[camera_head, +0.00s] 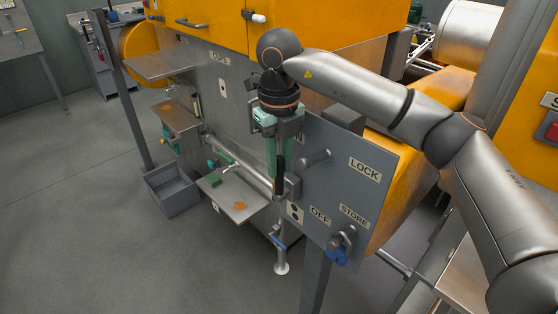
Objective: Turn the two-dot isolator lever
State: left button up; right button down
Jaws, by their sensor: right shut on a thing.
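The isolator panel (345,205) is a grey upright plate with LOCK, STORE and OFF labels. A further label near its top is mostly hidden by my gripper; only an N shows. A two-dot mark (295,212) sits at the panel's lower left. Just above it is the two-dot isolator lever, with a grey hub (291,187) and a dark handle pointing up. My right gripper (278,172) points down from above, with its green fingers shut on the lever's handle, partly hiding it. My left gripper is not in view.
A blue padlock (338,256) hangs at the STORE label. A grey peg (315,160) sticks out of the panel. A small metal shelf (235,200) and a grey bin (172,190) are to the left. Open floor lies at the lower left.

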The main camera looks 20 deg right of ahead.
jog(key=s+t+b, duration=0.1)
jog(key=b, duration=0.2)
jog(key=s+t+y+b, duration=0.1)
jog(key=b, duration=0.2)
jog(key=shift+d+f+t+b, duration=0.15)
jog(key=shift+d+t+b, duration=0.15)
jog(key=shift+d+b, duration=0.1)
